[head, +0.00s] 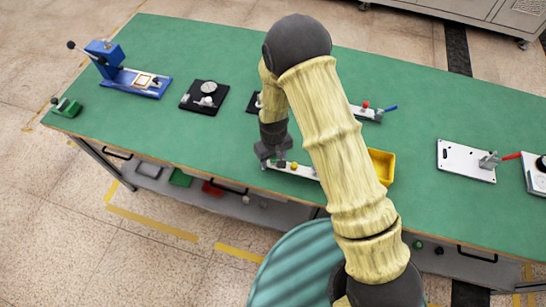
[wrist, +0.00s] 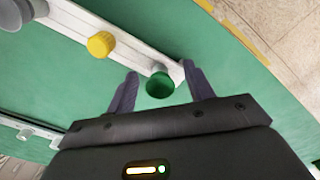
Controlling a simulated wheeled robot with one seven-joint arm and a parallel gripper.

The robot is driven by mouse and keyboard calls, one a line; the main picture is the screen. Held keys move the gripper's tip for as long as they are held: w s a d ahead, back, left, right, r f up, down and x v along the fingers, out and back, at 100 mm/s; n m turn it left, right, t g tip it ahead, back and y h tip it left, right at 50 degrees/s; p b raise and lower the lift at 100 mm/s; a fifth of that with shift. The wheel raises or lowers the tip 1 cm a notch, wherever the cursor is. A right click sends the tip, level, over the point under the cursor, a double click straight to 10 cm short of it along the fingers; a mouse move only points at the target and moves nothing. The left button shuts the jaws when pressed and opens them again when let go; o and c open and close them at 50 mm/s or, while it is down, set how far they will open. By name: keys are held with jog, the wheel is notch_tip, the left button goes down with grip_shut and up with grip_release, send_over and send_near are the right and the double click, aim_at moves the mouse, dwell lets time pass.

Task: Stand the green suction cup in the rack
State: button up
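The green suction cup (wrist: 160,85) shows in the wrist view at the end of the white rack (wrist: 135,52), between the fingers of my gripper (wrist: 160,70). A gap shows on both sides of the cup, so the gripper looks open. I cannot tell whether the cup is fully seated in the rack. A yellow cup (wrist: 101,44) and a grey cup (wrist: 14,13) stand farther along the rack. In the head view my gripper (head: 272,157) is low over the left end of the rack (head: 305,172), near the table's front edge; my arm hides part of the rack.
A yellow bin (head: 381,166) is right of the rack, partly behind my arm. A blue press (head: 128,78), a black plate with a gauge (head: 204,97) and a white plate with a clamp (head: 464,160) lie farther off. Green table (head: 235,60) is clear at the back.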

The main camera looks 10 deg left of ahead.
jog(key=shift+r, duration=0.15)
notch_tip(320, 180, up, 17)
jog(key=b, duration=0.2)
dwell(0.5)
dwell(0.8)
jog(key=s+d+r+m+t, duration=0.1)
jog(key=s+d+r+m, duration=0.1)
jog(key=d, duration=0.6)
jog(key=s+d+r+m, duration=0.2)
jog(key=d+m, duration=0.1)
jog(key=d, duration=0.6)
jog(key=s+d+r+m+t, duration=0.1)
jog(key=s+d+r+m, duration=0.1)
jog(key=d, duration=0.6)
jog(key=shift+s+d+m+t, duration=0.25)
jog(key=shift+s+m+t, duration=0.05)
jog(key=shift+s+m, duration=0.25)
